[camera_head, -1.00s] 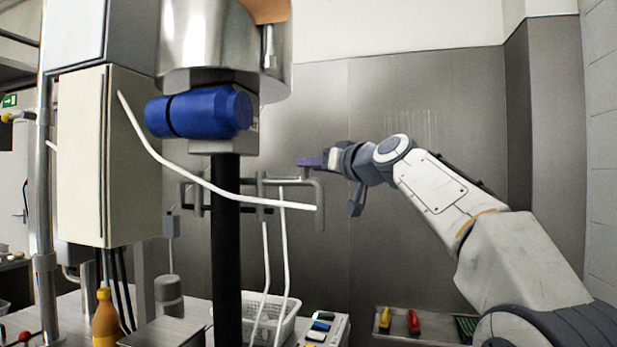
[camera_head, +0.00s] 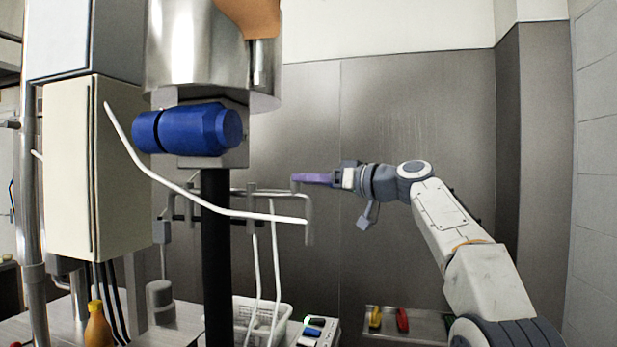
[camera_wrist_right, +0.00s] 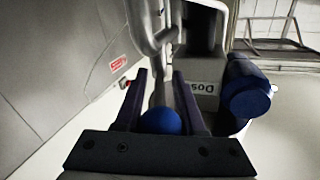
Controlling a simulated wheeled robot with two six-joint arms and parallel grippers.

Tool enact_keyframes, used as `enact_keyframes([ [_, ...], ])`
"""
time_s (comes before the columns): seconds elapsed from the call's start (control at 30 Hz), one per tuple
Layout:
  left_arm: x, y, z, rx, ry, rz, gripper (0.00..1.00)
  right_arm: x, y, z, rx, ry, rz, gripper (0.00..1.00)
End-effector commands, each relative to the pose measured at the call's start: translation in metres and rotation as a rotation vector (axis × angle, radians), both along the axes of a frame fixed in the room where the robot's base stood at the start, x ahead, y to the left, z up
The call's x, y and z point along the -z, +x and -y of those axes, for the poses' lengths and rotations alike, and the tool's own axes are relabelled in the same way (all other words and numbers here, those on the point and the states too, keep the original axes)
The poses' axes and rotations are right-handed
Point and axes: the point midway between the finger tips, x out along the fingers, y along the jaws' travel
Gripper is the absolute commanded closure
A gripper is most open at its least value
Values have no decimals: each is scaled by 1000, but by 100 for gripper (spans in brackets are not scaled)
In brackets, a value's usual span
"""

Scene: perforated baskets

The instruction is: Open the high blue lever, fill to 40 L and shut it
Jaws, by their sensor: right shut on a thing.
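In the head view the fingers hide this blue lever end. The steel tank (camera_head: 195,50) stands above the pipework, at upper left. No level scale or litre reading can be made out. My left gripper is in neither view.
A large blue cylinder (camera_head: 190,130) sits under the tank; it also shows in the right wrist view (camera_wrist_right: 248,90). A beige cabinet (camera_head: 95,170) stands left. A white perforated basket (camera_head: 265,318) and a tray (camera_head: 440,325) stand below.

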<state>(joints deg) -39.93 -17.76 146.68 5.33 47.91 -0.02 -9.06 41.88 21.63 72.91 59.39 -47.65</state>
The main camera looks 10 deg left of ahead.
Motion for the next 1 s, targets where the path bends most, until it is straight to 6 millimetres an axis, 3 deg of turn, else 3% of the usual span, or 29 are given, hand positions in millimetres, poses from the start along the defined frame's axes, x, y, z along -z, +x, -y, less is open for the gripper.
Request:
enact_keyframes([
  [0.23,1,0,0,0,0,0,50,4,2,2,3,-4,-6,100],
  [0.27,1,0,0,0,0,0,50,4,2,2,4,-4,-7,54],
  [0.3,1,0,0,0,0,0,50,4,2,2,3,-4,-6,38],
  [0.33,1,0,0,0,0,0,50,4,2,2,3,-3,-6,34],
  [0.67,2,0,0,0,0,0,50,2,0,1,2,-1,-3,34],
  [0.83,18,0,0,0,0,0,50,6,-7,19,5,-1,0,34],
  [1.0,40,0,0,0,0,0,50,7,-23,50,6,0,0,34],
])
